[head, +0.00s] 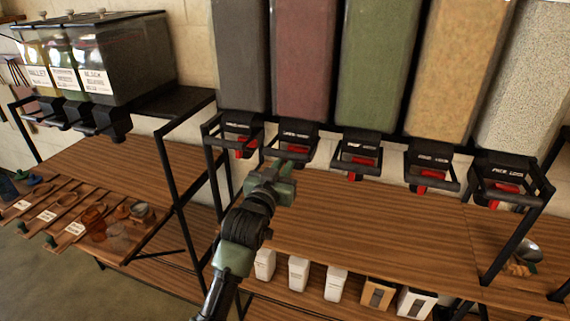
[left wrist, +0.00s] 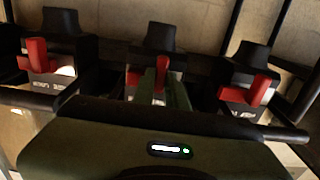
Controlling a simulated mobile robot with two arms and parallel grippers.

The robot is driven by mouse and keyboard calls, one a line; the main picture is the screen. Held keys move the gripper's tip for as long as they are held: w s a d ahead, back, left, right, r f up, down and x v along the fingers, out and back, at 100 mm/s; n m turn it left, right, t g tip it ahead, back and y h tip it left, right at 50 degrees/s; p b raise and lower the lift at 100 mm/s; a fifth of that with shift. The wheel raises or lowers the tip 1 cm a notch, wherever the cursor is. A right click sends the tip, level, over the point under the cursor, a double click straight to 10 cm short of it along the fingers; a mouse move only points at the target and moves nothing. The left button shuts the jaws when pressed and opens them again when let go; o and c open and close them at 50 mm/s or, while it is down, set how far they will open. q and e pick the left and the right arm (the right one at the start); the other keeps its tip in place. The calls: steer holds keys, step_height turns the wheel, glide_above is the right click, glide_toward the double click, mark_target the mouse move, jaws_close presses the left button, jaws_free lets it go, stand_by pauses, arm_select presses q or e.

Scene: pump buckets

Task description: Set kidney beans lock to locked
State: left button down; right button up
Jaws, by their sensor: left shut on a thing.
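The kidney beans dispenser (head: 304,62) is the tall dark-red bin, second from the left in the row. Its black outlet (head: 293,135) has a label, and its red lock (head: 298,149) sits just below. My left gripper (head: 279,172) reaches up to this outlet from below. In the left wrist view the green fingers (left wrist: 165,88) are shut on the middle red lock (left wrist: 162,66); part of it shows between them and part to their left. The fingers hide some of the lock, and its exact setting is hard to tell. My right gripper is out of view.
Similar red locks are close by on the left (left wrist: 36,52) and right (left wrist: 238,94). Black frame bars (head: 212,158) surround the outlets. The wooden shelf (head: 370,235) below is mostly clear. White boxes (head: 299,272) stand lower down. Smaller bins (head: 120,55) are at left.

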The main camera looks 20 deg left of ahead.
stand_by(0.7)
arm_select(q)
steer(key=shift+d+f, duration=0.1)
steer(key=shift+d, duration=1.15)
steer(key=c, duration=1.4)
jaws_free()
steer(key=shift+c, duration=0.2)
steer(key=shift+d, duration=0.2)
steer(key=shift+s, duration=0.1)
